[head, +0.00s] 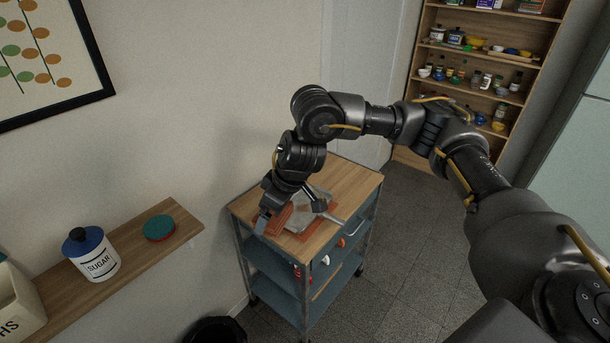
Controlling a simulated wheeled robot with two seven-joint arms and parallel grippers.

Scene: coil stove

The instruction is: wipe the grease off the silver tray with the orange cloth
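The silver tray (308,215) lies on the wooden top of a small cart (345,180), partly hidden by my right gripper. Orange-red material (276,224) shows at the tray's left and front edges; I cannot tell how much of it is the orange cloth. My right gripper (291,212) points down just over the tray and the orange material, its two fingers spread apart. Nothing is clearly held between them. Any grease on the tray is too small to make out. My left gripper is not in view.
A wall shelf (150,240) at the left holds a sugar jar (91,254) and a round teal-and-red item (159,228). A bookcase (475,85) with many small items stands at the back right. A dark bin (213,331) is at the bottom. Floor right of the cart is clear.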

